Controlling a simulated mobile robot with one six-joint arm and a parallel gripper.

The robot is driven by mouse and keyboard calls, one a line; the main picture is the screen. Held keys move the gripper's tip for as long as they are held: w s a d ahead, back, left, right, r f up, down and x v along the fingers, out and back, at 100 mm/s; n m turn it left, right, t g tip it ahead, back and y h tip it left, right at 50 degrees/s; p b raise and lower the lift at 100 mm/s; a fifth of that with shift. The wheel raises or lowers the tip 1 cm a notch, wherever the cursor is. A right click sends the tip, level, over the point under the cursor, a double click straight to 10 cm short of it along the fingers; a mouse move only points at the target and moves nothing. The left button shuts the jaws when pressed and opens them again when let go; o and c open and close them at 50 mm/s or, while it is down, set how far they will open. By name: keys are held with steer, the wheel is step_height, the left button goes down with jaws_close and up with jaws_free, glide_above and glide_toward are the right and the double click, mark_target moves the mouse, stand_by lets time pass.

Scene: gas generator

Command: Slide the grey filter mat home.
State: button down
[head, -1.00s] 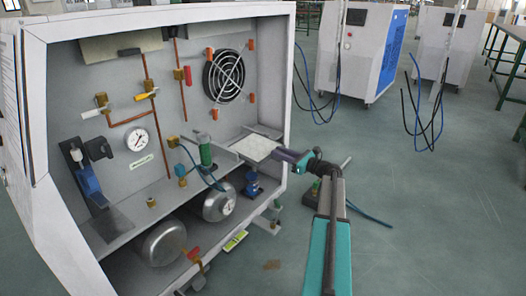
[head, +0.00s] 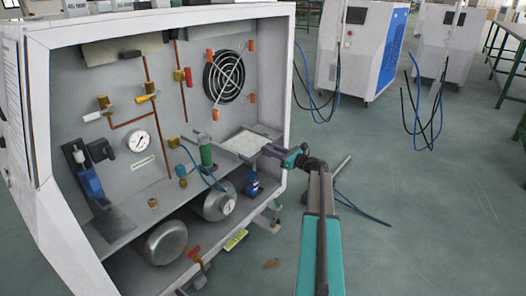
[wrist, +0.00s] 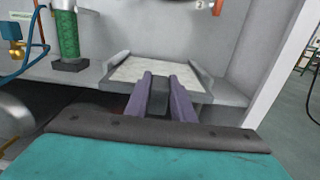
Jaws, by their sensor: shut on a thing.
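The grey filter mat (head: 243,143) is a pale flat square, held level inside the open cabinet at the right end of its shelf. It also shows in the wrist view (wrist: 140,68), lying in or over a shallow grey tray (wrist: 204,80) with raised side edges. My gripper (head: 272,150) reaches in from the right and is shut on the mat's near edge. In the wrist view its two purple fingers (wrist: 160,85) meet that edge. The fingers hide part of the mat's near side, and I cannot tell how far the mat sits in the tray.
A green cylinder (head: 207,152) stands left of the mat. A blue device (head: 252,185) is below it. The cabinet's right wall (head: 288,80) stands close beside the mat. A round fan (head: 224,76) is above on the back panel. The floor to the right is mostly clear.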

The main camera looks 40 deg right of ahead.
mark_target(264, 154)
steer(key=shift+w+a+f+p, duration=0.1)
steer(key=shift+w+a+f, duration=0.05)
steer(key=shift+w, duration=0.35)
steer(key=shift+w+a+f+p, duration=0.15)
steer(key=shift+w+a+f, duration=0.05)
steer(key=shift+w, duration=0.25)
steer(key=shift+w+a+f+p, duration=0.1)
steer(key=shift+w+a+f, duration=0.05)
steer(key=shift+w, duration=0.35)
steer(key=shift+w+p, duration=0.2)
steer(key=shift+p, duration=0.55)
steer(key=c, duration=1.4)
jaws_free()
steer(key=shift+d+f, duration=0.1)
steer(key=shift+f, duration=0.05)
steer(key=shift+c, duration=0.2)
steer(key=shift+s+d, duration=0.1)
steer(key=shift+s, duration=0.05)
steer(key=shift+s+d, duration=0.1)
steer(key=shift+s, duration=0.4)
steer(key=p+v, duration=0.3)
steer(key=v, duration=0.9)
steer(key=shift+s+r, duration=0.25)
